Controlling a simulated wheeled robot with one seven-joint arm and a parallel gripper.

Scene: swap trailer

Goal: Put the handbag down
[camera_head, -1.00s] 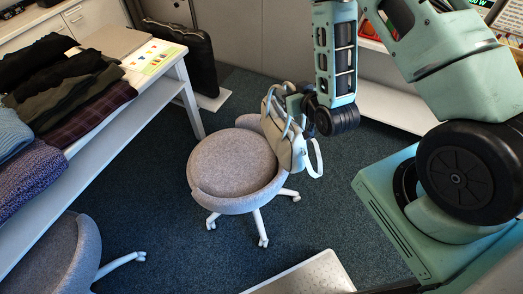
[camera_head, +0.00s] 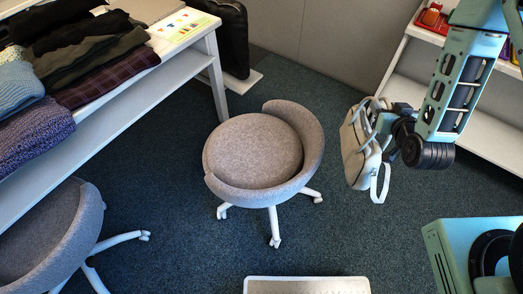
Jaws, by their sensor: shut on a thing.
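The handbag (camera_head: 358,150) is pale cream with grey-blue handles and a loose strap hanging at its right side. It is at the right of the head view, held up in the air beside the grey swivel chair. My gripper (camera_head: 384,122) is shut on the handbag near its handles; the fingertips are partly hidden by the bag and the wrist. The round seat of the grey chair (camera_head: 250,150) is empty, and the bag hangs to its right, apart from it.
A white table (camera_head: 120,97) with folded clothes stands at the left, with a second grey chair (camera_head: 50,237) before it. A black case (camera_head: 228,38) leans behind. White shelving (camera_head: 480,130) is at the right. A pale flat panel (camera_head: 306,286) shows at the bottom. Carpet between is clear.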

